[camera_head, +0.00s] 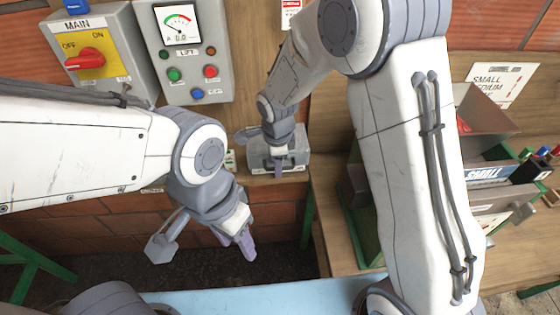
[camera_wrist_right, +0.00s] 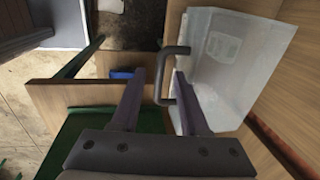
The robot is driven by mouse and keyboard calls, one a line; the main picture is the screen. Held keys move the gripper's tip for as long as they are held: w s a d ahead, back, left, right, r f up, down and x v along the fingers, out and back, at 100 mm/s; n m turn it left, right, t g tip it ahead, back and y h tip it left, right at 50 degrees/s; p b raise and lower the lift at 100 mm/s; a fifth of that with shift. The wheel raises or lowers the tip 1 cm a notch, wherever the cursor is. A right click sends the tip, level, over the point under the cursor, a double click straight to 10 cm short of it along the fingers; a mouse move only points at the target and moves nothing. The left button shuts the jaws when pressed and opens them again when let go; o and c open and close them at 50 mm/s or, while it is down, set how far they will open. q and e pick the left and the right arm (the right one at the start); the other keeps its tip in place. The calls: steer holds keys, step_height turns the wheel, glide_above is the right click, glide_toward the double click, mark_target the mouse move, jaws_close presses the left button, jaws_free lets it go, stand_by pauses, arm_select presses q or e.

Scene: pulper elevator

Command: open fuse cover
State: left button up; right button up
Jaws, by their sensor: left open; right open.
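The fuse cover (camera_head: 299,142) is a translucent grey box at the wall's lower edge, below the panels; it looks shut. In the right wrist view the cover (camera_wrist_right: 240,55) fills the upper right, and its dark handle (camera_wrist_right: 159,85) is a bracket on the near side. My right gripper (camera_head: 278,168) is at the cover. Its purple fingers (camera_wrist_right: 160,76) are open on either side of the handle bar, the right one between bar and cover. Whether they touch the bar is not clear. My left gripper (camera_head: 238,243) is open and empty, low in front of the brick wall.
A main switch box (camera_head: 120,45) with a red knob and a lift panel (camera_head: 188,88) with a gauge and buttons hang above left. A wooden bench (camera_head: 335,225) with a metal hopper (camera_head: 485,110) stands right. A light blue surface (camera_head: 260,300) lies in front.

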jaws_close()
stand_by(1.4)
